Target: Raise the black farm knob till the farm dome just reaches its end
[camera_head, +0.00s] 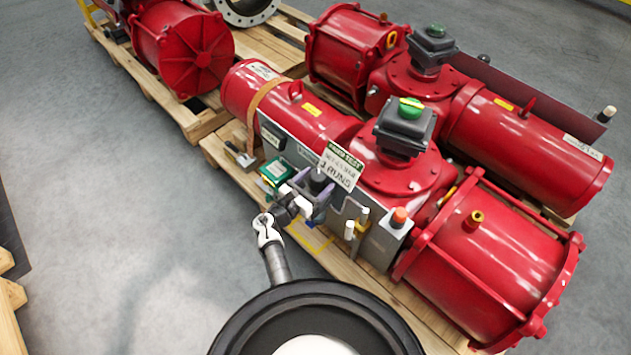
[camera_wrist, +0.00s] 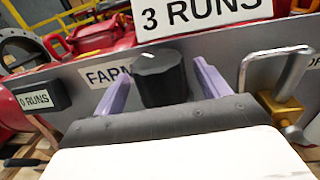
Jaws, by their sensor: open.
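A faceted black knob (camera_wrist: 160,75) sticks out of the grey panel in the wrist view, beside a partly hidden label reading "FARM" (camera_wrist: 103,74). My gripper (camera_wrist: 160,68) is open. Its two purple fingers stand left and right of the knob, with gaps visible; I cannot tell whether either touches it. In the head view the knob (camera_head: 318,178) shows small and dark beyond my gripper (camera_head: 316,200). A green dome (camera_head: 411,104) sits on the dark box atop the nearer red actuator. No label shows whether this is the farm dome.
A brass piece with a bent metal handle (camera_wrist: 283,95) stands close right of my gripper. A "3 RUNS" plate (camera_wrist: 195,12) is above the knob, and a dark "0 RUNS" block (camera_wrist: 40,96) is left.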

